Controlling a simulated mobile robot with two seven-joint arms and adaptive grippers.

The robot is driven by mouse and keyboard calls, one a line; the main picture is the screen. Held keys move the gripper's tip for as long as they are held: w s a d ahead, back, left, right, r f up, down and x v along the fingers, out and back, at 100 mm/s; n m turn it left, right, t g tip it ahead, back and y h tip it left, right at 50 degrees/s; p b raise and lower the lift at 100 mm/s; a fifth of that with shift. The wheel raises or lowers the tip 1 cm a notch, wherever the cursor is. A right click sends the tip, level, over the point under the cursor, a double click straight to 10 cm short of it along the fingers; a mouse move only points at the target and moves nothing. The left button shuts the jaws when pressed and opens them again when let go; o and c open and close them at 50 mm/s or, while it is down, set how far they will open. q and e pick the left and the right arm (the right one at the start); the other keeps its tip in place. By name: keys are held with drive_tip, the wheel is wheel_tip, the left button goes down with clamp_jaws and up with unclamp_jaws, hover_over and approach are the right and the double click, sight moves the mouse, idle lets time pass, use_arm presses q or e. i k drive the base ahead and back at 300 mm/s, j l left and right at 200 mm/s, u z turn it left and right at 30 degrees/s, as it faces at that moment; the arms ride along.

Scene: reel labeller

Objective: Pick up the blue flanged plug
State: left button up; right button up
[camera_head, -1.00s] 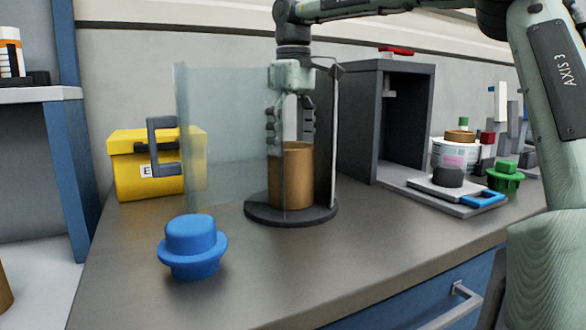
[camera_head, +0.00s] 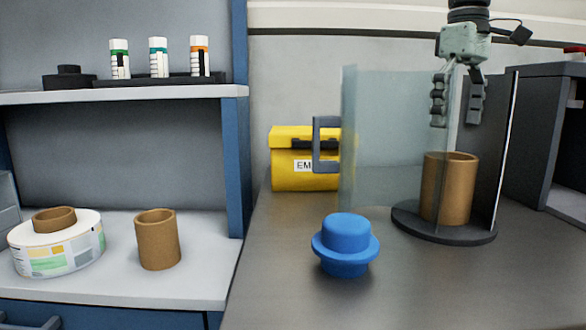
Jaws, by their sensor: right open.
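The blue flanged plug (camera_head: 346,244) stands upright on the dark worktop, near its left edge, with its wide flange around the middle. My right gripper (camera_head: 457,112) points down above the brown cardboard core (camera_head: 449,190), which stands on a round dark base. The gripper is open and empty, with its fingers above the core's top, to the right of and higher than the plug. My left gripper is not in view.
A clear panel with a grey handle (camera_head: 318,146) stands between the plug and the yellow box (camera_head: 303,178). A shelf unit at left holds a label reel (camera_head: 57,250), another core (camera_head: 158,240) and several bottles. The worktop around the plug is clear.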

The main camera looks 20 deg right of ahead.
sight(345, 244)
drive_tip(key=k, duration=2)
